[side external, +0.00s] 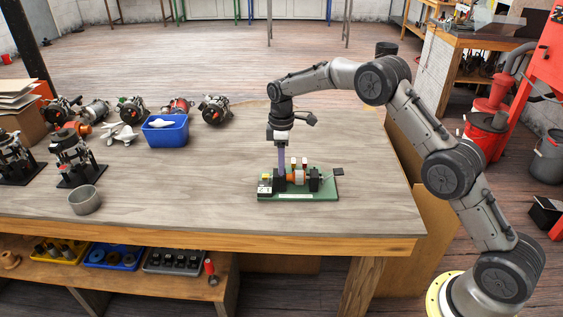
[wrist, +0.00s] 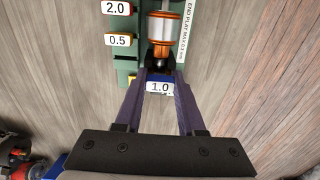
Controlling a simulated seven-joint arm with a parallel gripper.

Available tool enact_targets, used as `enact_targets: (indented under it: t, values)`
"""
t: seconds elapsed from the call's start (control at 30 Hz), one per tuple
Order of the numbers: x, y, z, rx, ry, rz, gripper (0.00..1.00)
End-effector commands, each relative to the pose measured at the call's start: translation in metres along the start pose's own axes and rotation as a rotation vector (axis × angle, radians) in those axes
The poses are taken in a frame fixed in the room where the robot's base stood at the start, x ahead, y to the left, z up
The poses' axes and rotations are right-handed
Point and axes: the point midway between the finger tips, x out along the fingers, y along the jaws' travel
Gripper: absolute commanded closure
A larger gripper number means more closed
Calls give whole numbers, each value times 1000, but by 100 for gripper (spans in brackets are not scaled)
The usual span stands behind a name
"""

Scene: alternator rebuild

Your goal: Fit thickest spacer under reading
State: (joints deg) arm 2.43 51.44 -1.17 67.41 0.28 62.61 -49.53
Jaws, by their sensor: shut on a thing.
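My gripper (wrist: 159,78) has its purple fingers on either side of a blue-edged block labelled 1.0 (wrist: 160,87), at the near end of the rotor in the wrist view. A red-edged block labelled 2.0 (wrist: 116,8) and a yellow-edged block labelled 0.5 (wrist: 119,40) sit on the left side of the green fixture (wrist: 128,65). The orange and silver rotor (wrist: 162,32) lies along the fixture. In the side view my gripper (side external: 282,170) points down at the fixture (side external: 325,190); a small yellow-and-white part (side external: 265,183) there is illegible.
A metal bowl (side external: 85,200), a blue bin (side external: 165,131) with white parts, and several alternators (side external: 217,109) stand on the bench's left and back. The bench (side external: 180,190) between the bowl and fixture is clear. A shelf below holds coloured trays (side external: 110,255).

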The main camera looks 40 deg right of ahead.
Motion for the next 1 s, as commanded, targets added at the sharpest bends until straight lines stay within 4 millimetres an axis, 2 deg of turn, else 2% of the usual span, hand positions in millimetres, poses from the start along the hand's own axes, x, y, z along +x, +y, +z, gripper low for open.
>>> enact_targets:
  t: [0.77, 0.8, 0.93, 0.97, 1.0]
  values:
    - [13, 0, 0, 0, 0, 0, 100]
    - [13, 0, 0, 0, 0, -1, 54]
    - [13, 0, 0, 0, 0, 0, 31]
    - [13, 1, 0, 0, 0, 0, 27]
    - [13, 0, 0, 0, -1, 0, 27]
